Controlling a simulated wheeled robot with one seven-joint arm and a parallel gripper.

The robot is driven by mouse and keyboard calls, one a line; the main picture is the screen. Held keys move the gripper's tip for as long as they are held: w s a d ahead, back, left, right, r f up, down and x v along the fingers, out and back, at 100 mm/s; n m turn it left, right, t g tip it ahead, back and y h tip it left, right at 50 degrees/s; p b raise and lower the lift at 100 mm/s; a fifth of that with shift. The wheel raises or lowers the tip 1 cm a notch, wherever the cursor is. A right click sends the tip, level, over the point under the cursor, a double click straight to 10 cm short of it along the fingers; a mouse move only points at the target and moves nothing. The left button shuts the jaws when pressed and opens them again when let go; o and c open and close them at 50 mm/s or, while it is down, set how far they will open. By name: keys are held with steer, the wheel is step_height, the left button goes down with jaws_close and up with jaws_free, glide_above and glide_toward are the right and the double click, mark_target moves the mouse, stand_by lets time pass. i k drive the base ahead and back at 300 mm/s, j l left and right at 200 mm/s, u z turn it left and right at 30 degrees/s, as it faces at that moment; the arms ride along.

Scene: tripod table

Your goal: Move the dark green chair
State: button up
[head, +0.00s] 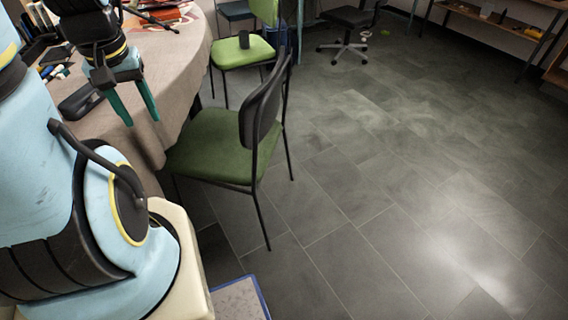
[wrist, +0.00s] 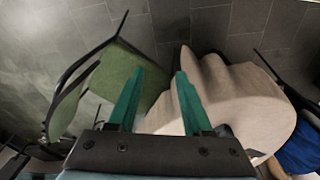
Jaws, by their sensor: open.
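The dark green chair (head: 213,146) stands on the floor close against the right side of the cloth-covered table, its black-framed back to the right. Part of its front is hidden by the table and my arm. My gripper (head: 139,108) has two green fingers, spread apart and empty, above the table's edge, to the left of the chair. In the wrist view my gripper (wrist: 158,78) points down over the gap between the seat and the tablecloth. It touches neither visibly.
The table (head: 180,60) has a beige cloth and several items. A black office chair (head: 345,35) is farther back. Shelves (head: 500,20) line the back right. The tiled floor (head: 400,190) on the right is clear.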

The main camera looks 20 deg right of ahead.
mark_target(222, 144)
steer(key=k+j+z, duration=0.1)
steer(key=k+z, duration=0.25)
steer(key=k, duration=0.2)
steer(key=k+z, duration=0.4)
steer(key=k+l, duration=0.1)
steer(key=k, duration=0.4)
steer(key=i+l+u, duration=0.1)
steer(key=u, duration=0.5)
steer(key=i+l+u, duration=0.2)
steer(key=l, duration=0.15)
steer(key=i+l+u, duration=0.15)
steer(key=l, duration=0.15)
steer(key=l+u, duration=0.2)
steer(key=l, duration=0.15)
steer(key=i+l+u, duration=0.15)
steer(key=l, duration=0.25)
steer(key=i+l, duration=0.1)
steer(key=l, duration=0.35)
steer(key=i+l, duration=0.1)
steer(key=l, duration=0.3)
steer(key=i+l, duration=0.1)
steer(key=l, duration=0.35)
steer(key=i+l, duration=0.1)
steer(key=l, duration=0.3)
steer(key=u, duration=0.05)
